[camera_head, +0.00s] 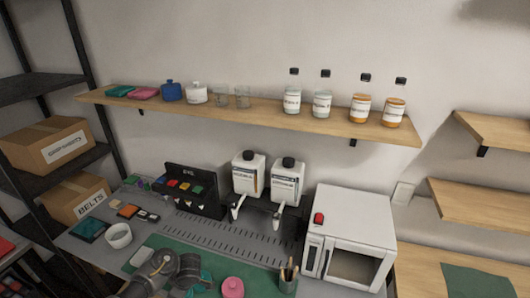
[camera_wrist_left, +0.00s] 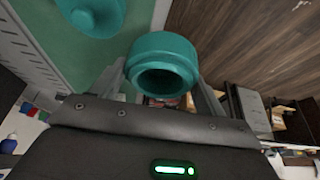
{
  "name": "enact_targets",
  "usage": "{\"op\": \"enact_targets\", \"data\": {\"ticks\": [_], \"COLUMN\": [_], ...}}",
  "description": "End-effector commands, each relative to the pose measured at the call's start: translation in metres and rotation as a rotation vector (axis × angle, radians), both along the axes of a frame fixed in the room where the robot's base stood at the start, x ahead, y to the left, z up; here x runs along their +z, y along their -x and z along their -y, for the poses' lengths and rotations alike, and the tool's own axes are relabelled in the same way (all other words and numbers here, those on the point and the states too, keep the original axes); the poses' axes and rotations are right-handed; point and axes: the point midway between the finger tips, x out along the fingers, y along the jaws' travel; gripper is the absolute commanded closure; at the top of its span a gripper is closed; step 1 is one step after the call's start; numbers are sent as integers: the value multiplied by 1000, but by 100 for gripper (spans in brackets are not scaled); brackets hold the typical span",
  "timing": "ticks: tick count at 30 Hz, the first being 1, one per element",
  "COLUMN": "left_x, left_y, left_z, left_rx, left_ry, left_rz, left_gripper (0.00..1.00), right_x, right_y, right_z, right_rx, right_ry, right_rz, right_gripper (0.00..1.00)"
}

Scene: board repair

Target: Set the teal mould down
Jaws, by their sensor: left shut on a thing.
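The teal mould (camera_wrist_left: 161,66), a short ring-rimmed cup with a dark hollow, sits between the fingers of my left gripper (camera_wrist_left: 158,84) in the left wrist view. The gripper is shut on it. A second rounded teal piece (camera_wrist_left: 92,12) lies on the green mat at the top left of that view, partly cut off. In the head view my left arm comes in at the bottom, and a bit of teal (camera_head: 206,281) shows beside it. The head view does not show the fingertips clearly. My right gripper is not in view.
The green mat (camera_head: 150,243) covers the front of the bench. A pink jar (camera_head: 232,287) and a brush cup (camera_head: 288,277) stand right of my arm. A white ring (camera_head: 118,235) lies left. A white oven (camera_head: 350,235) stands at right, below a shelf (camera_head: 250,112) of bottles.

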Motion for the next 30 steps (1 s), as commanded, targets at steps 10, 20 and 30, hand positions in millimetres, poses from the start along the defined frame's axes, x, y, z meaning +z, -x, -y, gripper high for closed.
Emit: {"op": "enact_targets", "data": {"ticks": [10, 20, 30], "left_x": [40, 100, 152], "left_y": [-42, -83, -110], "left_z": [56, 73, 86], "left_rx": [162, 28, -202], "left_ry": [4, -2, -5], "left_rz": [3, 6, 4], "left_gripper": [57, 57, 57], "right_x": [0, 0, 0], "right_y": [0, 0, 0], "right_z": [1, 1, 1], "right_rx": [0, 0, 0], "right_ry": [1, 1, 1], "right_rz": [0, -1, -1], "right_gripper": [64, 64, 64]}}
